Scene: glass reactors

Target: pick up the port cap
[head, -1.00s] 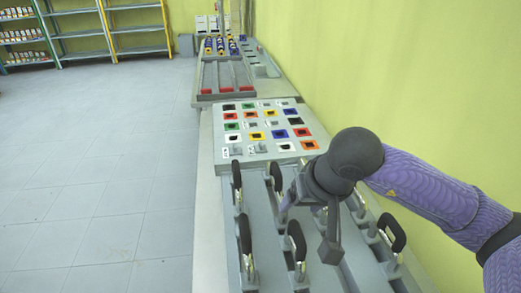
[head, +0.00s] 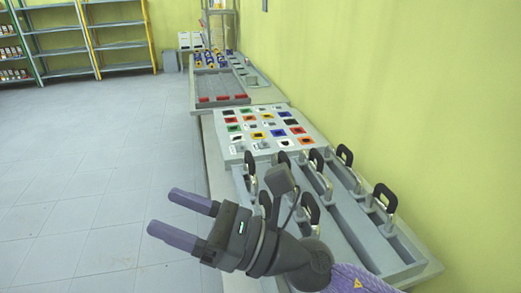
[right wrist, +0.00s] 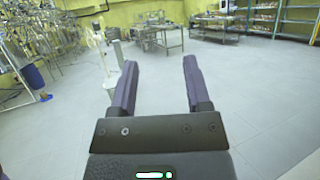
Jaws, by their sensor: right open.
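I cannot make out a port cap in either view. My right gripper (head: 162,211) is open and empty, held over the floor left of the bench and pointing left in the head view. Its two purple fingers also show in the right wrist view (right wrist: 160,64), spread apart with only floor and distant furniture beyond them. My left gripper is in neither view.
A grey rack (head: 335,215) with several black-handled pieces stands on the bench beside my right arm. Behind it is a panel of coloured squares (head: 240,147). Glassware on frames (right wrist: 45,40) and a metal table (right wrist: 160,29) stand far off. The floor (head: 90,170) is clear.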

